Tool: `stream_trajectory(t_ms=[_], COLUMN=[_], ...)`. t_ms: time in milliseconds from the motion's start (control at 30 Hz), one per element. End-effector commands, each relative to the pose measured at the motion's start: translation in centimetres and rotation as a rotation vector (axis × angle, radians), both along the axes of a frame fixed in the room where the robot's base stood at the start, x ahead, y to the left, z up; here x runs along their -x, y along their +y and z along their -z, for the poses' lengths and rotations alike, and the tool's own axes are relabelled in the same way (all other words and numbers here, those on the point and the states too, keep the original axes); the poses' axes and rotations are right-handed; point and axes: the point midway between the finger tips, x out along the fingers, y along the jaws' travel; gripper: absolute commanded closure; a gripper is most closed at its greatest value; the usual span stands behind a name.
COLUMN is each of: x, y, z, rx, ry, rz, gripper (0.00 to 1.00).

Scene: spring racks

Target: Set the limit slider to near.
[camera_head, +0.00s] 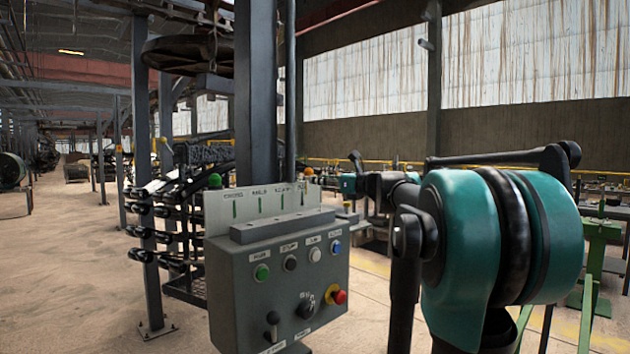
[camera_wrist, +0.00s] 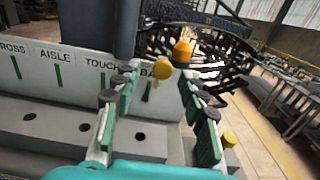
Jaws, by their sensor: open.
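No label reading "limit" or "near" is legible, so I cannot tell which part is the limit slider. A pale label plate (camera_head: 250,206) stands on the grey control box (camera_head: 270,286). In the wrist view the plate (camera_wrist: 22,72) reads CROSS, AISLE, TOUCH and a partly hidden word starting BA, with green marks below. My gripper (camera_wrist: 162,78) is open at the plate's right end, its fingers spread. A yellow knob (camera_wrist: 162,69) shows between the fingertips; contact is unclear. An orange knob (camera_wrist: 182,50) is farther back.
The box front carries several buttons, a small lever (camera_head: 272,324), a rotary selector (camera_head: 306,307) and a red knob (camera_head: 339,296). A grey block with holes (camera_wrist: 62,132) lies below the plate. A dark post (camera_head: 263,95) stands behind. A rack with hooks (camera_head: 180,215) is at left.

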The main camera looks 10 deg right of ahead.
Motion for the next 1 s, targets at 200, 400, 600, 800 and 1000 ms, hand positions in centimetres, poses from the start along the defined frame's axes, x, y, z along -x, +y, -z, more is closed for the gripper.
stream_trajectory(t_ms=[200,400,600,800,1000], x=[3.6,5.6,6.1,6.1,6.1], y=[-2.7,-4.0,-4.4,-4.3,-4.3], z=[0.0,0.0,0.0,0.0,0.0], rx=[0.0,0.0,0.0,0.0,0.0], ry=[0.0,0.0,0.0,0.0,0.0], rz=[0.004,0.001,-0.001,-0.001,-0.001], gripper=[0.58,0.58,0.58,0.58,0.58])
